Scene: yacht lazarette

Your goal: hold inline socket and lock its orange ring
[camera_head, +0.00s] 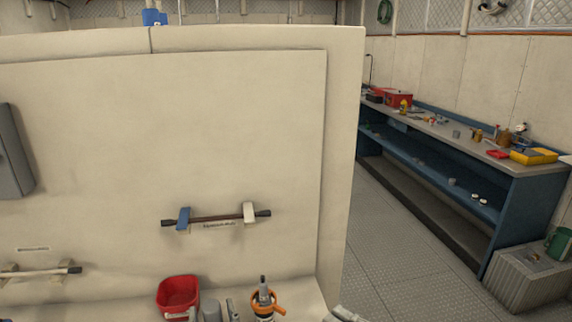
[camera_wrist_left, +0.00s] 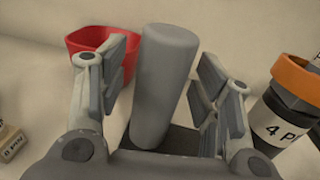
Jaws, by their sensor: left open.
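The connector with the orange ring (camera_head: 278,309) stands upright on the ledge at the bottom of the head view, with a grey plug-like top (camera_head: 263,284). In the left wrist view its orange ring (camera_wrist_left: 298,77) is at the right edge, above a white label reading "4 P", partly cut off. My left gripper (camera_wrist_left: 163,95) is open, its fingers on either side of a plain grey cylinder (camera_wrist_left: 166,70). The cylinder (camera_head: 211,309) stands left of the orange ring in the head view. Gaps show beside it, so it is not clamped. My right gripper cannot be made out.
A red bin (camera_head: 178,294) stands just left of the cylinder. A cream wall panel with a blue-and-white bracketed bar (camera_head: 217,217) rises behind. A small labelled block (camera_wrist_left: 10,145) is at the wrist view's left. A blue workbench (camera_head: 520,198) stands far right beyond open floor.

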